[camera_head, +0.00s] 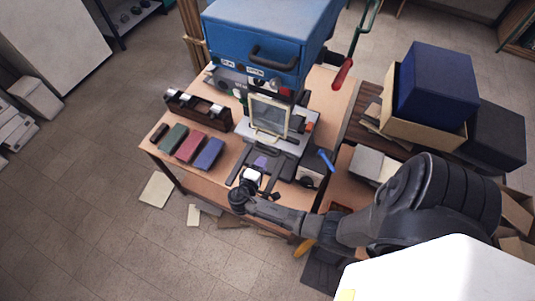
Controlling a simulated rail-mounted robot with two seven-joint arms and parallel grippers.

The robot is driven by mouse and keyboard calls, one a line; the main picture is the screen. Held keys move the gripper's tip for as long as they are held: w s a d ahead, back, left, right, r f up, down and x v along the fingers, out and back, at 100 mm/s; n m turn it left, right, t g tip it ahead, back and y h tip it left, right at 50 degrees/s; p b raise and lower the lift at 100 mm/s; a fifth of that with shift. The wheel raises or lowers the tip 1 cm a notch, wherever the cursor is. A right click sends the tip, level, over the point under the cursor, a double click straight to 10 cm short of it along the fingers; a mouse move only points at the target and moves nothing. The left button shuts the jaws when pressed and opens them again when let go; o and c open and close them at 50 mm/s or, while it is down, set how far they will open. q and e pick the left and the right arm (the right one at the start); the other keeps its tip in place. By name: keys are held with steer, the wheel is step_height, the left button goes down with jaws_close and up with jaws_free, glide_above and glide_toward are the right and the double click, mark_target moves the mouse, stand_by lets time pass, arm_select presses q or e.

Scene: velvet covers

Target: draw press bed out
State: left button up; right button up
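The blue press (262,32) stands at the back of the wooden table, with a black handle on its front. Below its head, a light grey plate that looks like the press bed (248,128) extends toward me. A cream-edged frame (268,116) stands upright over it. My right arm comes in from the lower right, and its gripper (258,175) is at the table's front edge, just in front of the bed and dark parts there. The fingers are small and dark against these parts, so I cannot tell their opening or any contact. My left gripper is out of view.
Green, red and blue covers (209,153) lie in a row left of the bed. A dark wooden rack (199,109) stands behind them. A red-handled lever (342,73) is on the press's right. A blue box (437,84) and cartons crowd the right side.

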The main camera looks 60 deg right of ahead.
mark_target(268, 154)
steer(key=shift+x, duration=3.05)
steer(key=shift+c, duration=0.3)
jaws_close()
